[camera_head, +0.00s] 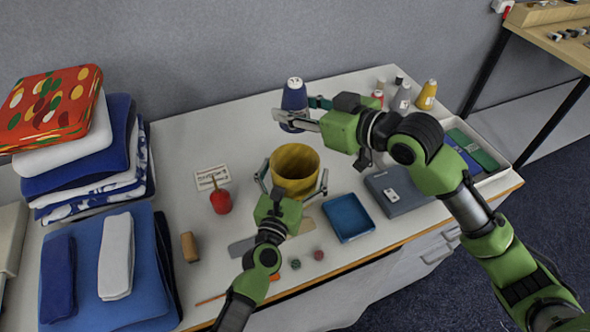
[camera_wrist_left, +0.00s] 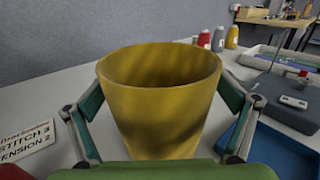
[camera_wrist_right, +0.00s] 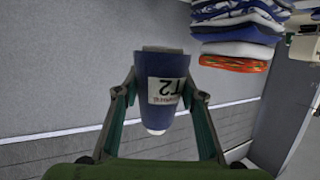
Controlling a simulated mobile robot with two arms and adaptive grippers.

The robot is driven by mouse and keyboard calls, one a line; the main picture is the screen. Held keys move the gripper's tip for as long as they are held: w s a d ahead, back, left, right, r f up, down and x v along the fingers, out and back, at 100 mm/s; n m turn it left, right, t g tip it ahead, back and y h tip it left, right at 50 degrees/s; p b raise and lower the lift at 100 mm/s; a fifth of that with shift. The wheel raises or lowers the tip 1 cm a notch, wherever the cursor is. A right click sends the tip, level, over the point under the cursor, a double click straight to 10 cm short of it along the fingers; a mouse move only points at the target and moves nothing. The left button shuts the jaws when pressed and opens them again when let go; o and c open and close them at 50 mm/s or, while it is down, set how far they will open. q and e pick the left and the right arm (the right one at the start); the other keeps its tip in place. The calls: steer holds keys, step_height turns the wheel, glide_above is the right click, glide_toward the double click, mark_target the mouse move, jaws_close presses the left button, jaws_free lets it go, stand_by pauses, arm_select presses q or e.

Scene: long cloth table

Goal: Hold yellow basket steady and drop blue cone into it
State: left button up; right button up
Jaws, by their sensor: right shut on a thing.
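The yellow basket (camera_head: 295,163) stands upright on the table, open at the top; I see no object in the part of its inside that shows. My left gripper (camera_head: 293,184) is open, with one finger on each side of the basket. The left wrist view shows the basket (camera_wrist_left: 160,105) between these spread fingers; I cannot tell whether they touch it. My right gripper (camera_head: 303,112) is shut on the blue cone (camera_head: 294,97), holding it up behind the basket. The right wrist view shows the cone (camera_wrist_right: 163,75) with a white label, between the fingers.
A blue tray (camera_head: 348,217) and a grey box (camera_head: 395,190) lie right of the basket. Folded cloths (camera_head: 85,160) are stacked at the far left. Spools (camera_head: 402,97) stand at the back right.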

arm_select(q)
steer(key=c, duration=0.9)
arm_select(e)
glide_above(295, 152)
steer(key=s, duration=0.5)
steer(key=shift+f, duration=6.5)
steer(key=shift+s, duration=0.2)
steer(key=o, duration=1.3)
steer(key=v, duration=1.2)
